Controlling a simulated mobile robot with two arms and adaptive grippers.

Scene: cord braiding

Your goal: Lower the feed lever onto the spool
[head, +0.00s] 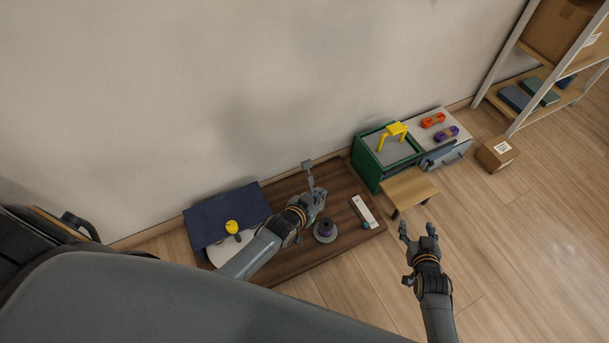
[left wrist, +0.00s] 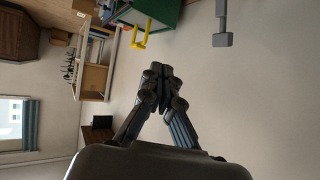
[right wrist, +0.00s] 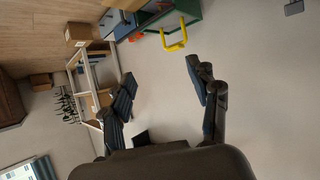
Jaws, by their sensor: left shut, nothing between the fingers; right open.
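The feed lever (head: 308,165) is a grey bar with a block at its end, standing raised at the back of the dark wooden table (head: 290,275). Its block also shows in the left wrist view (left wrist: 222,39), apart from the fingers. The spool (head: 325,229), with a purple core on a grey round base, sits on the table below the lever. My left gripper (head: 318,197) is shut and empty, between lever block and spool in the picture; it hides the lever's lower part. My right gripper (head: 418,232) is open and empty, over the floor right of the table.
A dark blue panel (head: 228,208) and a yellow knob (head: 232,227) are at the table's left. A white strip (head: 362,210) lies right of the spool. A green cabinet (head: 368,173) with a yellow handle (head: 392,134) and a small wooden stool (head: 410,190) stand further right.

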